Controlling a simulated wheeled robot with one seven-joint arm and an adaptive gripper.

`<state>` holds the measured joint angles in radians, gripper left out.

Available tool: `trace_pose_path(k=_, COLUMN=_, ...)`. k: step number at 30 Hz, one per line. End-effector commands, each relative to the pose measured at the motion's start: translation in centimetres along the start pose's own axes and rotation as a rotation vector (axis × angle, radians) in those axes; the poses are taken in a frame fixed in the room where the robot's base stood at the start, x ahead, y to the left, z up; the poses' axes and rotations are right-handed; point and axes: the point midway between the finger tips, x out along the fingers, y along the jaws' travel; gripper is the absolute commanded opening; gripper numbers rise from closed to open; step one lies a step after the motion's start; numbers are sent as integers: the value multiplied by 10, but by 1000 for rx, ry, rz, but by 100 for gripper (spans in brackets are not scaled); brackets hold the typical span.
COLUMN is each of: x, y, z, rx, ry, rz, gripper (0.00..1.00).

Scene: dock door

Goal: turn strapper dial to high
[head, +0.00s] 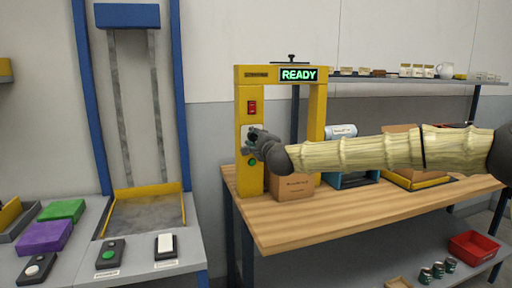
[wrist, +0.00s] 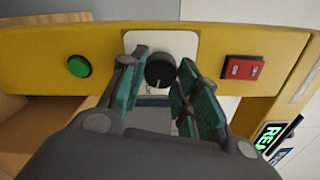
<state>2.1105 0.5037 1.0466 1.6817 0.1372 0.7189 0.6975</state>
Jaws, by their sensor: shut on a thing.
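The yellow strapper frame (head: 243,110) stands on the wooden bench, with a lit green "READY" sign (head: 298,74) on top. Its black round dial (wrist: 160,71) sits on a white plate (wrist: 186,43) on the post, between a green button (wrist: 79,67) and a red switch (wrist: 242,68). My gripper (wrist: 162,64) has its two teal-padded fingers on either side of the dial, shut on it. In the head view my gripper (head: 256,140) is at the post and hides the dial. The setting marks are too small to read.
A cardboard box (head: 292,188) stands on the bench (head: 330,215) beside the post. An orange-brown carton (head: 398,143) and a blue stand (head: 350,180) are farther right. A side table at left holds purple (head: 45,237) and green (head: 62,210) blocks and button boxes.

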Motion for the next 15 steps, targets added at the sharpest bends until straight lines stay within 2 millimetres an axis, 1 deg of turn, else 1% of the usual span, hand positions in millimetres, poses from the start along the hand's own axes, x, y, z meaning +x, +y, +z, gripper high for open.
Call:
trace_pose_path(k=1, x=0, y=2, z=-4, rx=35, ry=5, rz=-3, gripper=8)
trace_pose_path(k=6, x=1, y=2, z=-4, rx=138, ry=5, rz=-3, gripper=8)
trace_pose_path(k=15, x=1, y=1, z=-3, rx=237, ry=5, rz=-3, gripper=8)
